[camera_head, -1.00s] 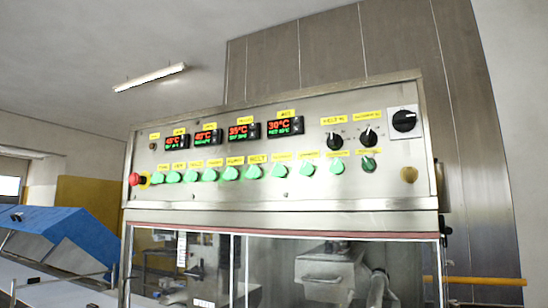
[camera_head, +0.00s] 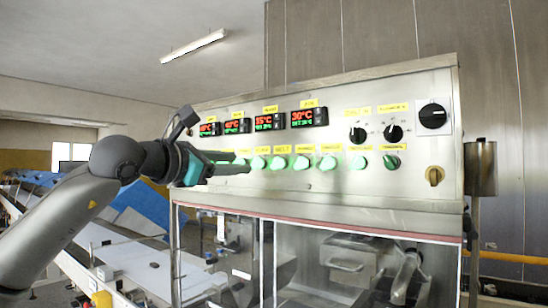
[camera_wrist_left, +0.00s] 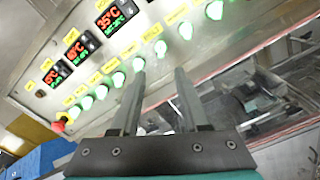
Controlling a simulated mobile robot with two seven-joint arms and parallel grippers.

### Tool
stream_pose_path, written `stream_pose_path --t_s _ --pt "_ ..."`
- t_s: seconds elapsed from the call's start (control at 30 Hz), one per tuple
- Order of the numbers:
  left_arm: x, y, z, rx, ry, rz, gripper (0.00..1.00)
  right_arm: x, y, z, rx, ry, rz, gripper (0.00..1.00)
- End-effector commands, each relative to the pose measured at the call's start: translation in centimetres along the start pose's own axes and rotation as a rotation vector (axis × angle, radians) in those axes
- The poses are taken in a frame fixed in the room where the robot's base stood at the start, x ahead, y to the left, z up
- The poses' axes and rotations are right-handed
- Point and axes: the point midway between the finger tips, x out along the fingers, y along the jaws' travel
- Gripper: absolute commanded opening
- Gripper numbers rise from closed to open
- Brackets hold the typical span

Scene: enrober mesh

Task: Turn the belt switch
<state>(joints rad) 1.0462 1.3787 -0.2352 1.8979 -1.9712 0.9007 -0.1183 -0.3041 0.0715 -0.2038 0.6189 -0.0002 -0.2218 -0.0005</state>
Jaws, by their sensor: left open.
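The control panel (camera_head: 330,190) has a row of green lit switches. The one whose yellow label seems to read BELT (camera_head: 280,163) shows in the head view just right of my left gripper (camera_head: 242,162). The small label text is not sharp. In the left wrist view I take the same switch (camera_wrist_left: 160,48) to be just beyond the gap between my fingertips (camera_wrist_left: 160,73). I cannot tell whether a finger touches a switch. My left arm hides the panel's left end in the head view.
Black knobs (camera_head: 394,132) and a large rotary switch (camera_head: 432,116) are at the panel's upper right. A red button (camera_wrist_left: 60,126) shows in the wrist view. A glass-fronted enclosure (camera_head: 240,250) lies below the panel. A metal cylinder (camera_head: 481,168) stands at its right.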

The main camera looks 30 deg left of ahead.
Motion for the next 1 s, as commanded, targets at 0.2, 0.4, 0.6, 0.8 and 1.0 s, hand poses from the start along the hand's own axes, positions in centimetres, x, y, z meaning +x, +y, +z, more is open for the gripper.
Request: stream_pose_path --t_s 0.2,0.4,0.6,0.8,1.0 --pt "4.0 0.2 0.4 -0.007 -0.003 -0.003 0.45 -2.3 0.1 -0.5 0.000 0.006 0.001 0.45" --pt "7.8 0.1 0.4 -0.005 -0.002 -0.003 0.45 -3.9 0.5 -0.6 0.000 0.006 0.006 0.45" --pt "10.9 0.1 0.3 -0.006 -0.002 -0.002 0.45 -5.1 0.8 -0.7 0.002 0.006 0.011 0.45" --pt "12.4 0.1 0.1 -0.003 -0.002 -0.001 0.45 -5.6 0.9 -0.8 0.003 0.006 0.012 0.45" --pt "12.7 0.0 0.0 -0.002 -0.001 -0.001 0.45 -5.6 0.9 -0.8 0.003 0.006 0.012 0.45"
